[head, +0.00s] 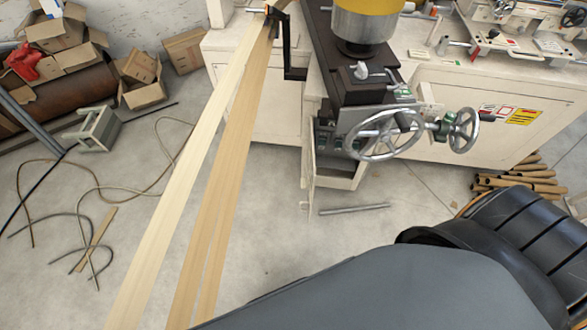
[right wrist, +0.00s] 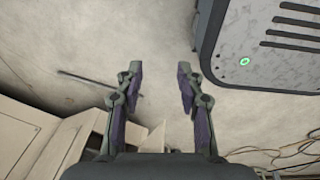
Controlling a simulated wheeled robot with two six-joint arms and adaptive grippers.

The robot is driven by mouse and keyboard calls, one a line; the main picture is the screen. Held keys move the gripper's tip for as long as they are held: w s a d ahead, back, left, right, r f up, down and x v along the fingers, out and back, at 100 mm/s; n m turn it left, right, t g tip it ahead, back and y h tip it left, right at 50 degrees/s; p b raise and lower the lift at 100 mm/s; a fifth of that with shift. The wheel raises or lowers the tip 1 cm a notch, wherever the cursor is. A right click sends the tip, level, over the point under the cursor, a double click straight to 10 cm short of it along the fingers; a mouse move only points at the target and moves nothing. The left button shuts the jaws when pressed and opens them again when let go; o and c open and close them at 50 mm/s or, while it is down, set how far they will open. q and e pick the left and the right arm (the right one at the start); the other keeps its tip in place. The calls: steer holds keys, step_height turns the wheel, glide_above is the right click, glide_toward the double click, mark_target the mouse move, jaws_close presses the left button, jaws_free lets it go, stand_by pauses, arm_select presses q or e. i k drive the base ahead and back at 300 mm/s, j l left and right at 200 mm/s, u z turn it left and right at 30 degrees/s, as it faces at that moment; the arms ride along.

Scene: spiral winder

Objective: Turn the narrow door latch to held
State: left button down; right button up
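The narrow door (head: 309,160) is a thin pale panel on the front of the machine's cream cabinet. It stands open and is seen nearly edge-on in the head view. A tiny part (head: 304,205) sticks out at its lower edge; I cannot tell whether it is the latch or how it is turned. My right gripper (right wrist: 158,75) is open and empty in the right wrist view, over the concrete floor. My left gripper is not in view.
Handwheels (head: 383,134) project from the machine front. Long paper strips (head: 205,180) run down to the left. A metal rod (head: 355,208) lies on the floor, and brown tubes (head: 520,180) are piled at the right. Bare floor lies in front of the door.

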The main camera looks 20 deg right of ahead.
mark_target(305, 182)
steer(key=i+j+z, duration=0.3)
steer(key=j+z, duration=0.15)
steer(key=i+j+z, duration=0.2)
steer(key=j, duration=0.2)
steer(key=z, duration=0.9)
steer(key=k+l, duration=0.05)
